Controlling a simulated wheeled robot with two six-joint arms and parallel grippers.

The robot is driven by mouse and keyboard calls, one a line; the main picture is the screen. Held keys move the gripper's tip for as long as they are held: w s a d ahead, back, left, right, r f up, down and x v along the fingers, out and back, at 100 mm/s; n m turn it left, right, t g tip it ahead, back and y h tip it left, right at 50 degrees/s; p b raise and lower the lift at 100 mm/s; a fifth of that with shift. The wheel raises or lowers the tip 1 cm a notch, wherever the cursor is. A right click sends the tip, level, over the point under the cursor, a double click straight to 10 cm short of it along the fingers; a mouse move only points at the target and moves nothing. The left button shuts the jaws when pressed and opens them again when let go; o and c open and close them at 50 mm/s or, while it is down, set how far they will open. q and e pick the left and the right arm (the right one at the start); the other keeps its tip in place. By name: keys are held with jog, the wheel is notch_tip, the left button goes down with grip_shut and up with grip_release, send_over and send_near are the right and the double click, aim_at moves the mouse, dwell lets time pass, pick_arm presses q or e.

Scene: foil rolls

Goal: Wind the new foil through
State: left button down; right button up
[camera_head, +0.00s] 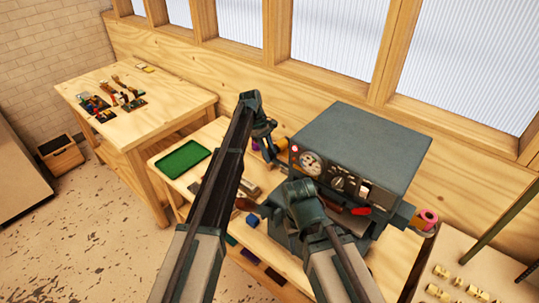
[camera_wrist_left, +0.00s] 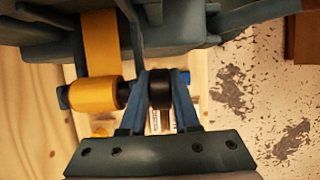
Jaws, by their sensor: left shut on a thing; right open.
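The grey foil machine (camera_head: 358,140) with its dial stands on the bench. A yellow foil roll (camera_wrist_left: 95,95) sits on a spindle at its left side, and a yellow strip (camera_wrist_left: 100,42) runs from it to the machine. The roll is partly visible in the head view (camera_head: 281,145). My left gripper (camera_head: 270,152) is at this side, its fingers shut on a black knob (camera_wrist_left: 160,92) beside the roll. My right gripper (camera_head: 262,207) is open in front of the machine, partly hidden by my arm. A pink roll (camera_head: 428,217) is on the machine's right side.
A green tray (camera_head: 182,159) lies on the bench to the left. A second table (camera_head: 150,108) holds small parts. A blue block (camera_head: 252,220) is near my right gripper. A rack with brass-coloured pieces (camera_head: 440,293) stands at the right.

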pick_arm(q)
jog(key=shift+s+d+r+t+y+p, duration=0.1)
jog(key=shift+s+d+t+y+p, duration=0.1)
jog(key=shift+t+y+p, duration=0.15)
jog(key=shift+t+y, duration=0.25)
jog(key=shift+y, duration=0.2)
jog(key=shift+w+a+f+t+y+p, duration=0.1)
jog(key=shift+f+t+y+p, duration=0.15)
jog(key=shift+y, duration=0.25)
jog(key=c, duration=0.6)
grip_release()
jog(key=shift+c, duration=0.2)
jog(key=shift+r, duration=0.1)
